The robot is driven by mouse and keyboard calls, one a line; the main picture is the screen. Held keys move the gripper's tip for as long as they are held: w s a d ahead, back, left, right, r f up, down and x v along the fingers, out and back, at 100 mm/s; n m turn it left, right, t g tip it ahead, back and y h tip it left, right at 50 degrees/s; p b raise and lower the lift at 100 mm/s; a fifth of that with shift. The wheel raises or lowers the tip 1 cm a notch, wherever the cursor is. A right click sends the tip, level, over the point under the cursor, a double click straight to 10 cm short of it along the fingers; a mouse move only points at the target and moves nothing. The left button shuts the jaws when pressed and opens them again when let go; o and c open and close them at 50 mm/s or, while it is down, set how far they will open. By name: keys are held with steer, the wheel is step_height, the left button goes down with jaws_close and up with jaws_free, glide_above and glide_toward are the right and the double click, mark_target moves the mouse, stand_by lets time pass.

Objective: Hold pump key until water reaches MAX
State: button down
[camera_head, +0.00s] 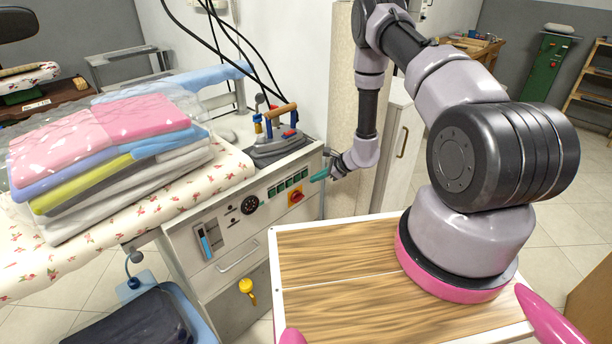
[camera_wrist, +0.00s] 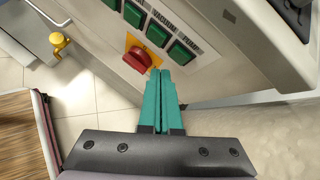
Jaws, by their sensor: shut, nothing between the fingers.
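The control panel on the ironing unit's front has a row of green keys (camera_head: 281,186). In the wrist view, the key under the "PUMP" label (camera_wrist: 182,52) is at the right end of the row. My gripper (camera_wrist: 160,75) is shut and empty, its teal fingers together and pointing at the panel just below that key, beside the red rotary switch (camera_wrist: 138,60). I cannot tell whether the fingertips touch anything. In the head view, my gripper (camera_head: 319,177) is at the panel's right end. The water gauge (camera_head: 206,241) shows blue inside; its marks are too small to read.
An iron (camera_head: 277,140) stands on top of the unit. Folded clothes (camera_head: 110,150) lie on the flowered board at left. A yellow valve (camera_head: 247,288) sticks out low on the front. A cabinet (camera_head: 400,145) stands behind my arm.

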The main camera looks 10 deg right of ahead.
steer(key=s+d, duration=0.2)
steer(key=s, duration=0.1)
steer(key=shift+s+d, duration=0.15)
stand_by(1.5)
steer(key=a+r+n+g+y, duration=0.1)
steer(key=a+r+n, duration=0.25)
steer(key=r, duration=1.15)
steer(key=a+r+n+g+y, duration=0.15)
steer(key=r+n, duration=0.25)
steer(key=r, duration=1.2)
steer(key=s+d+r+n+h, duration=0.1)
steer(key=s+r+n+h, duration=0.15)
steer(key=s+r, duration=0.65)
steer(key=s+d+r+n+h, duration=0.1)
steer(key=s+r+n, duration=0.3)
steer(key=s+r, duration=0.55)
steer(key=s+d+r+n+t+h, duration=0.3)
steer(key=s+d+r+t+h, duration=0.1)
steer(key=s+d+r, duration=0.3)
step_height(320, 180, up, 2)
steer(key=s, duration=0.2)
steer(key=shift+s+d+h, duration=0.25)
steer(key=shift+s+h, duration=0.05)
steer(key=shift+s, duration=0.1)
